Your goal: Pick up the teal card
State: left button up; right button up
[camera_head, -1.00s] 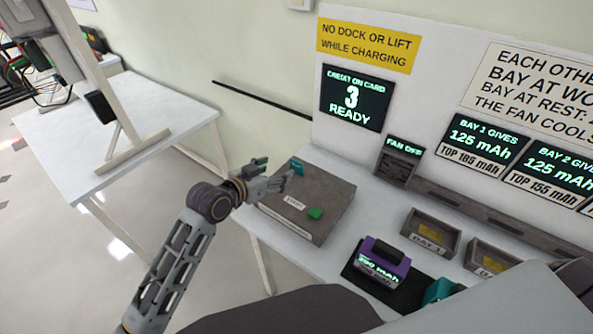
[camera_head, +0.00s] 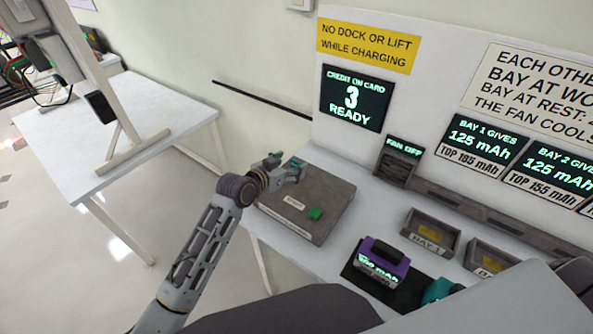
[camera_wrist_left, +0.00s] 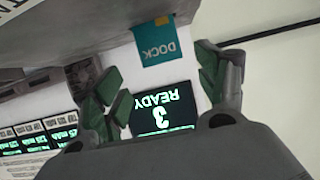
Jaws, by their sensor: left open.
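The teal card (camera_wrist_left: 160,42) is marked DOCK and stands out from the edge of a grey box in the left wrist view, which is upside down. My left gripper (camera_head: 284,170) is at the box's far left corner, close to the card. In the left wrist view its green-padded fingers (camera_wrist_left: 160,85) are apart, with the card between and beyond them and nothing held. My right gripper is not seen.
The grey box (camera_head: 325,200) has a green button (camera_head: 315,213). A purple battery (camera_head: 383,262) sits on a black pad, with a partly hidden teal object (camera_head: 438,290) beside it. Bay 1 (camera_head: 431,233) is behind. The wall screen (camera_head: 355,98) reads 3 READY.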

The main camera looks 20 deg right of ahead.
aim_at(296, 163)
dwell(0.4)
pick_arm(q)
jog(key=shift+a+f+x, duration=0.1)
jog(key=shift+f+x, duration=0.05)
jog(key=shift+x, duration=0.65)
jog(key=shift+a+f+x, duration=0.1)
jog(key=shift+x, duration=1.75)
jog(key=shift+w+a, duration=0.1)
jog(key=c, duration=0.9)
